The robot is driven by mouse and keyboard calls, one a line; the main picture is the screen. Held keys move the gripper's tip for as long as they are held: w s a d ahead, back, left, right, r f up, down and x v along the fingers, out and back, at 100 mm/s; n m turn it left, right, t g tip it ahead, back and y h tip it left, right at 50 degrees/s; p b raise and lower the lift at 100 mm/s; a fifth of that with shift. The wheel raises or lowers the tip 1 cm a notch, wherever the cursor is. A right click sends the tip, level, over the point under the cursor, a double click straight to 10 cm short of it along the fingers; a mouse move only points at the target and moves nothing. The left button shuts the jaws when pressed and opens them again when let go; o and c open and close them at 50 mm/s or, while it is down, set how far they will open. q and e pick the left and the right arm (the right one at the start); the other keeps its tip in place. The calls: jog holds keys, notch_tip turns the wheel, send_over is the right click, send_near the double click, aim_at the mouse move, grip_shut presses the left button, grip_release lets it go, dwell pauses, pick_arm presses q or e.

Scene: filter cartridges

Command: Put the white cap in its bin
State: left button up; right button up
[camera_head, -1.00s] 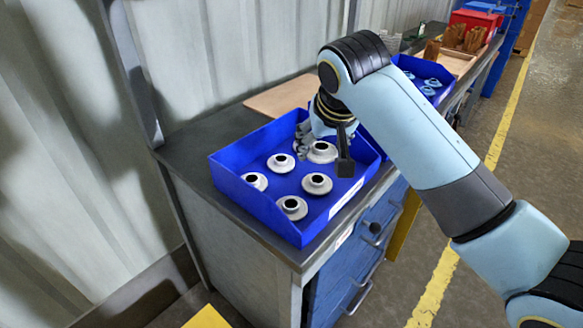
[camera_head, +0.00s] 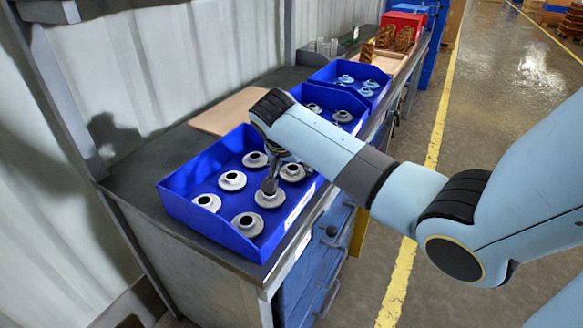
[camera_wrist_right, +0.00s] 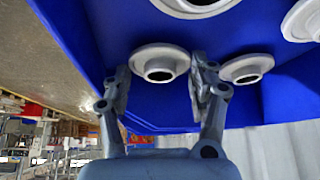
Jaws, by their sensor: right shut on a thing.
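My right gripper (camera_head: 270,186) reaches down into the front blue bin (camera_head: 180,207) and is shut on a white cap (camera_head: 269,200). In the right wrist view the cap (camera_wrist_right: 160,64) sits between the two fingers (camera_wrist_right: 160,85), its flange and dark centre hole showing. I cannot tell whether the cap touches the bin floor. Several like caps stand flange down around it, such as those at the bin's left (camera_head: 206,202), front (camera_head: 248,224) and right (camera_head: 292,172). My left gripper is not in view.
Behind is a second blue bin (camera_head: 352,128) with darker grey caps, partly hidden by my right arm, then a third bin (camera_head: 372,98) with light blue caps. A flat brown board (camera_head: 225,110) lies on the bench. Metal wall panels (camera_head: 175,60) stand behind the bench.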

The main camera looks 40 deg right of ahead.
jog(key=shift+f, duration=0.2)
jog(key=o, duration=0.9)
jog(key=shift+r, duration=0.15)
jog(key=shift+a+r, duration=0.1)
jog(key=shift+r, duration=0.2)
jog(key=p+v, duration=0.1)
jog(key=v, duration=1)
jog(key=shift+s+r, duration=0.15)
jog(key=shift+a, duration=0.1)
